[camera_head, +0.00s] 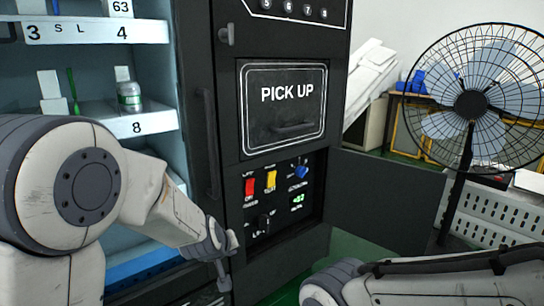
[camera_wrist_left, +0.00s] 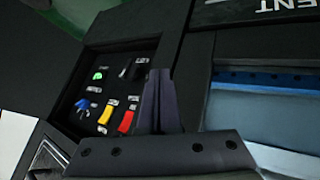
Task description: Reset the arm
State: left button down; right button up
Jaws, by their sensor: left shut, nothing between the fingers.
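My left arm comes in from the left in the head view, in front of the vending machine's shelves. My left gripper (camera_head: 224,278) points down, just left of the open control panel (camera_head: 282,237), and is apart from its switches. In the left wrist view its dark fingers (camera_wrist_left: 160,98) are together with nothing between them. Part of my right arm lies across the bottom right of the head view, and its gripper is out of sight.
The panel holds a red switch (camera_head: 250,187), a yellow switch (camera_head: 271,180) and a blue knob (camera_head: 301,171). Its dark door (camera_head: 380,200) stands open to the right. Above is the PICK UP hatch (camera_head: 284,107). A fan (camera_head: 470,104) stands at right.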

pick_arm(q)
jog(key=s+a+f+m+g+y, duration=0.1)
jog(key=s+a+f+m+g, duration=0.2)
jog(key=s, duration=0.7)
jog(key=s+a+f+m+g, duration=0.1)
jog(key=s+a+g, duration=0.3)
jog(key=s, duration=0.5)
jog(key=s+d+r+m+g+h+p, duration=0.1)
jog(key=s+d+r+m+p, duration=0.8)
jog(key=s+d+r, duration=0.5)
notch_tip(320, 180, up, 39)
jog(key=a+n+p, duration=0.1)
jog(key=p, duration=3.8)
jog(key=shift+r, duration=0.15)
jog(key=shift+s, duration=0.1)
